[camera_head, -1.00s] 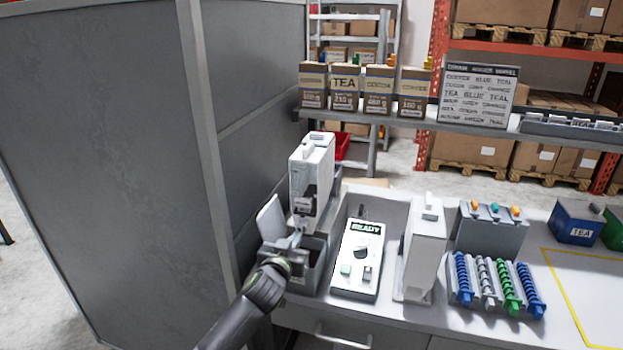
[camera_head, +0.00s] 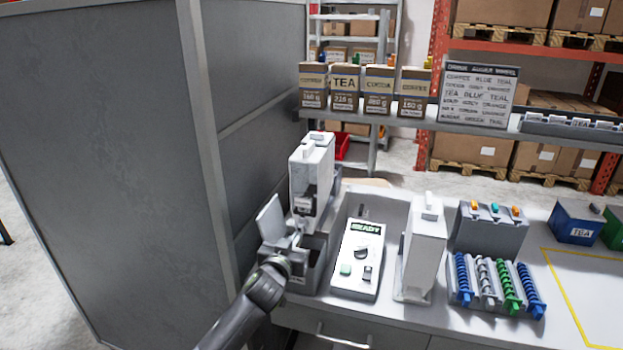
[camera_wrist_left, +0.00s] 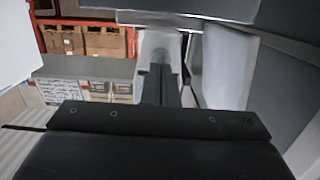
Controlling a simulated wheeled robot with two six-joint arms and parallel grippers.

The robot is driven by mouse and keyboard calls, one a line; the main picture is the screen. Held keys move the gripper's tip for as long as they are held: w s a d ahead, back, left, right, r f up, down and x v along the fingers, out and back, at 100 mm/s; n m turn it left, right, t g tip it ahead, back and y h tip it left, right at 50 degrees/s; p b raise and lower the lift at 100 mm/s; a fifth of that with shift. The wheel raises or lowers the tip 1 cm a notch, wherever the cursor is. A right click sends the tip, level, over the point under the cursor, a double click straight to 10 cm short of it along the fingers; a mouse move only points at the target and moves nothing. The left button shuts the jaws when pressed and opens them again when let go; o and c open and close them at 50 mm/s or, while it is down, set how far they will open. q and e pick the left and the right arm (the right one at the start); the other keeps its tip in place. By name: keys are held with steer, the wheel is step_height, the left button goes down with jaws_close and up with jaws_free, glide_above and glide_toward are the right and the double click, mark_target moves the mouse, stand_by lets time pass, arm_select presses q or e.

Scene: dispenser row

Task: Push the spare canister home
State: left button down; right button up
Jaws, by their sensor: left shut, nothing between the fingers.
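A tall white canister (camera_head: 313,165) stands upright in the grey dispenser (camera_head: 307,278) at the left end of the counter. A second white canister (camera_head: 424,250) stands upright right of the control panel. I cannot tell from markings which is the spare. My left gripper (camera_head: 297,240) is shut and empty, low in front of the left canister, beside a raised grey flap (camera_head: 271,218). Whether it touches the canister is unclear. In the left wrist view the closed fingers point forward between grey surfaces. My right gripper is not in view.
A control panel (camera_head: 359,262) reading READY is right of the dispenser. Further right are a grey holder (camera_head: 489,232) with coloured knobs, several coloured coils (camera_head: 500,285), and a blue TEA bin (camera_head: 577,222). A tall grey partition (camera_head: 110,150) closes the left side.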

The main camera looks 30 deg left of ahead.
arm_select(q)
steer(key=shift+b+x, duration=0.35)
steer(key=shift+x, duration=1)
steer(key=shift+r, duration=0.15)
steer(key=p+v, duration=0.2)
steer(key=v, duration=0.6)
steer(key=shift+f, duration=0.4)
